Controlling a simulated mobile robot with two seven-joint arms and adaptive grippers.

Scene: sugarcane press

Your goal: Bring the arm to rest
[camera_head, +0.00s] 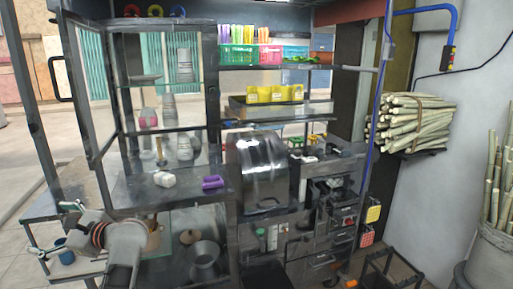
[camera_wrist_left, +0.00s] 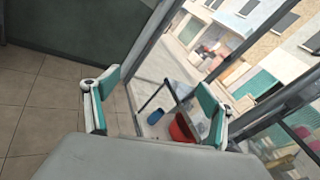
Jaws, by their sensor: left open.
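My left arm comes in at the lower left of the head view. Its gripper (camera_head: 58,230) points left, beside the metal stand and over the low side shelf (camera_head: 45,208). In the left wrist view the two teal-padded fingers (camera_wrist_left: 158,95) are wide apart with nothing between them. A blue cup (camera_wrist_left: 155,117) and a red bowl (camera_wrist_left: 182,128) show beyond the fingers, apart from them. My right gripper is in neither view.
The metal press (camera_head: 260,170) stands mid-stand. A white cup (camera_head: 164,179) and a purple item (camera_head: 212,182) lie on the counter (camera_head: 135,190). A metal pot (camera_head: 204,254) sits below. A cane bundle (camera_head: 410,122) rests at right. Tiled floor left of the stand is clear.

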